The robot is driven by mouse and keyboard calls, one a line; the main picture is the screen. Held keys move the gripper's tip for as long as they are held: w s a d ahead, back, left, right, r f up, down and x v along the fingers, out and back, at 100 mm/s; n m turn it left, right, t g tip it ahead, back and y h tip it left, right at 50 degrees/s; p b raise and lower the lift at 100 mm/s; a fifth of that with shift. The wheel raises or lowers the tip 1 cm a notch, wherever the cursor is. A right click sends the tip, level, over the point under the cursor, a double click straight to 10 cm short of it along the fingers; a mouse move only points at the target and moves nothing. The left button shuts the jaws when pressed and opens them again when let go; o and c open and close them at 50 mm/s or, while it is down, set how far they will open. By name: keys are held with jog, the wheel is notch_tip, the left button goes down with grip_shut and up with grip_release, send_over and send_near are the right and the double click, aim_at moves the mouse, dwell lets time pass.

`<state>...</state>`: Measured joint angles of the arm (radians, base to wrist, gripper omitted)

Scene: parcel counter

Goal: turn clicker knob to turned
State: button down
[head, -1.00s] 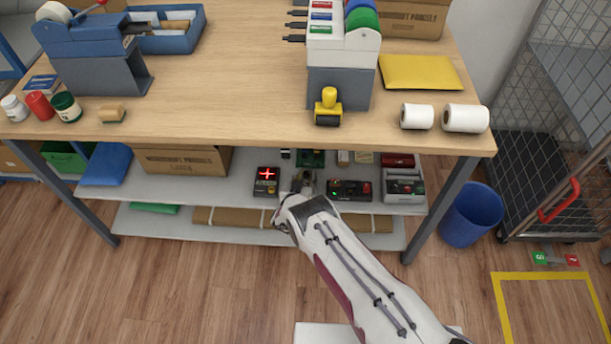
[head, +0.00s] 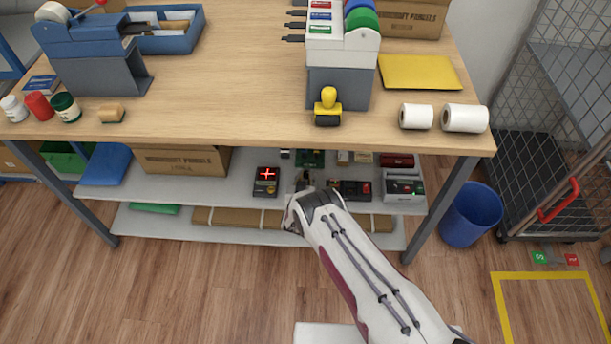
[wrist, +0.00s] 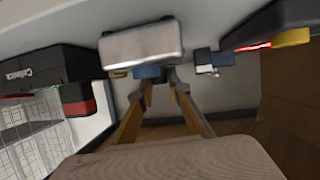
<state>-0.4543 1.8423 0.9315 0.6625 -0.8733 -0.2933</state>
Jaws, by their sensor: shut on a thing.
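The clicker knob seems to be the small blue knob (wrist: 148,72) on a silver-faced box (wrist: 142,45) in the wrist view. My gripper (wrist: 160,78) is shut on it, with the two fingers converging at the knob. The fingertips partly hide it, so its turned angle cannot be read. In the head view my gripper (head: 303,184) reaches the upper shelf under the counter, and my wrist hides the knob there.
A black device with a red cross display (head: 265,182) stands close left of my gripper. A black box with a red button (head: 357,190) and a grey device (head: 404,187) stand to the right. The tabletop (head: 230,90) lies above, with its front edge over the shelf.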

jog(key=c, duration=2.2)
grip_release()
jog(key=shift+o, duration=0.2)
jog(key=shift+s, duration=0.1)
jog(key=d+v, duration=0.1)
jog(key=v, duration=1)
jog(key=shift+s+a+r, duration=0.2)
jog(key=shift+s+a, duration=0.15)
jog(key=shift+a, duration=0.15)
